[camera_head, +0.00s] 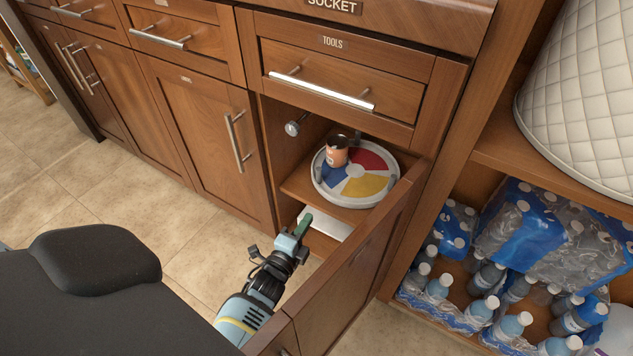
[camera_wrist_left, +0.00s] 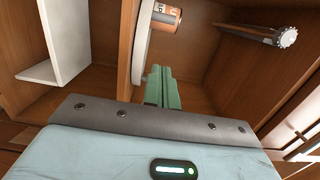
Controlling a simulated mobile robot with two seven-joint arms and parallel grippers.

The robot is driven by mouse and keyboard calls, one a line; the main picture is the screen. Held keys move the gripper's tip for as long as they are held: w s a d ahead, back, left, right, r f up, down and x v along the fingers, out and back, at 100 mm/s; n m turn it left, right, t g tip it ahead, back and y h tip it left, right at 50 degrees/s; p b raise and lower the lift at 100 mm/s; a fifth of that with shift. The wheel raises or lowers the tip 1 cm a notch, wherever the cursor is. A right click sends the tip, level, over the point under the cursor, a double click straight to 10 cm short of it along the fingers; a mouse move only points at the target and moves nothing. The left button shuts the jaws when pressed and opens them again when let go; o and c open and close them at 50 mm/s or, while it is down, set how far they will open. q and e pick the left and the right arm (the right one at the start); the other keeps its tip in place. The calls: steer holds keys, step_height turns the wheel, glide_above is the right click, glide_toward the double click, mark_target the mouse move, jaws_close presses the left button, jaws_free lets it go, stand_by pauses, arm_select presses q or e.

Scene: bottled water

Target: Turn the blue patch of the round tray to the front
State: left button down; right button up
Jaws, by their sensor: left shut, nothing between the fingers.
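The round tray (camera_head: 346,203) sits on a shelf inside the open cabinet under the TOOLS drawer. Its white-grey rim encloses coloured patches. The blue patch (camera_head: 333,180) is at the front left, the yellow patch (camera_head: 367,187) at the front right and the red patch (camera_head: 372,160) at the back right. An orange and dark container (camera_head: 337,150) stands on the tray's left part. My left gripper (camera_head: 304,220) is shut and empty, in front of and below the tray's front left edge. In the left wrist view its green fingers (camera_wrist_left: 160,85) point towards the tray's edge (camera_wrist_left: 143,45).
The open cabinet door (camera_head: 350,275) stands to the right of my left arm. A round metal knob on a rod (camera_head: 293,128) sticks out inside the cabinet, left of the tray. A white board (camera_head: 328,223) lies below the shelf. Bottled water (camera_head: 480,310) fills the right compartment.

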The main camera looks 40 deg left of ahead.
arm_select(q)
steer(key=w+a+b, duration=0.1)
steer(key=w, duration=0.2)
steer(key=w+a+b, duration=0.1)
steer(key=w, duration=0.3)
steer(key=w+a+b, duration=0.1)
steer(key=w, duration=0.3)
steer(key=shift+w+a, duration=0.25)
steer(key=shift+a, duration=0.1)
steer(key=shift+w+a+b, duration=0.3)
steer(key=shift+a+b, duration=0.05)
steer(key=shift+a, duration=0.15)
